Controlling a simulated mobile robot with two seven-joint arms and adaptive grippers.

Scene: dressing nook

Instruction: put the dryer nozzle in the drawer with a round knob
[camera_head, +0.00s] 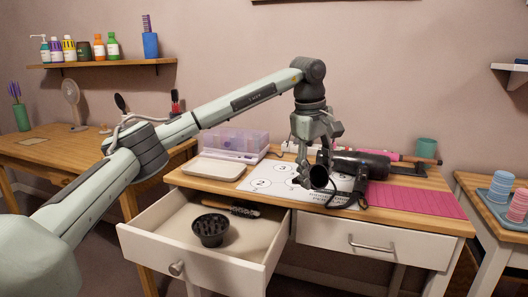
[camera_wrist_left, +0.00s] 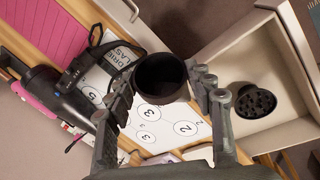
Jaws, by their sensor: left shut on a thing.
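My left gripper (camera_head: 308,165) is shut on a short black tube, the dryer nozzle (camera_head: 319,177), and holds it above the table near its front edge. In the left wrist view the nozzle (camera_wrist_left: 161,78) sits between the two fingers (camera_wrist_left: 162,92), its round opening showing. The drawer with a round knob (camera_head: 176,268) is pulled out at the left of the table, down and to the left of the gripper. A black diffuser (camera_head: 210,230) with prongs and a dark brush (camera_head: 232,209) lie in it. My right gripper is not in view.
A black hair dryer (camera_head: 360,164) lies behind the nozzle, by a white numbered sheet (camera_head: 262,183) and a pink mat (camera_head: 425,200). A drawer with a bar handle (camera_head: 371,245) is shut. A purple clear box (camera_head: 234,143) stands at the back left. The open drawer has bare floor around the diffuser.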

